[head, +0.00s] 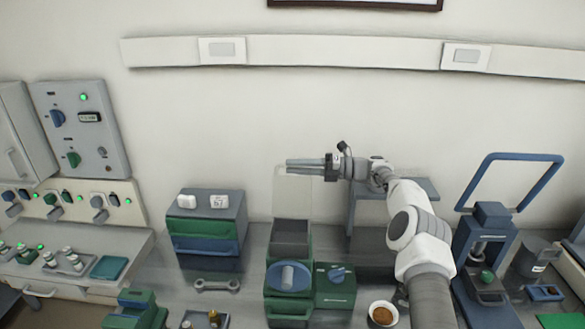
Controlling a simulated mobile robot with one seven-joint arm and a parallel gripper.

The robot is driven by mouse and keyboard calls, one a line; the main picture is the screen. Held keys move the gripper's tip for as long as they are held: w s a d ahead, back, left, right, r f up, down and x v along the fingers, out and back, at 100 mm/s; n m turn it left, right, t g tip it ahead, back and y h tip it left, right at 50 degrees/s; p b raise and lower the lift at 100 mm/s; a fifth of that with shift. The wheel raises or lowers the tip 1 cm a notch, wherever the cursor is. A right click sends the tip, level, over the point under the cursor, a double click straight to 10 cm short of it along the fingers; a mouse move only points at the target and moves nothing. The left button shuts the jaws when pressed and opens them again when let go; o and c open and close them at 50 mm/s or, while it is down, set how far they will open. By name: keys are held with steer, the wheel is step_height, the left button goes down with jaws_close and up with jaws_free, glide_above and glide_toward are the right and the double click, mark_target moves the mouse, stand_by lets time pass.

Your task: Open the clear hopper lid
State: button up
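The hopper's top looks uncovered. My gripper (288,167) reaches in from the right, its fingers pointing left across the lid's upper edge. The fingers overlap the lid in this view; I cannot tell whether they touch it. Their gap is too small to judge.
A blue and green drawer unit (207,228) stands left, with a wrench (215,284) before it. A bowl of brown grains (382,314) is at the front. A blue-framed press (487,250) stands right. The wall behind is clear below the rail.

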steer(key=d+b, duration=0.1)
steer(key=d, duration=0.5)
steer(key=shift+d, duration=0.3)
steer(key=shift+s, duration=0.15)
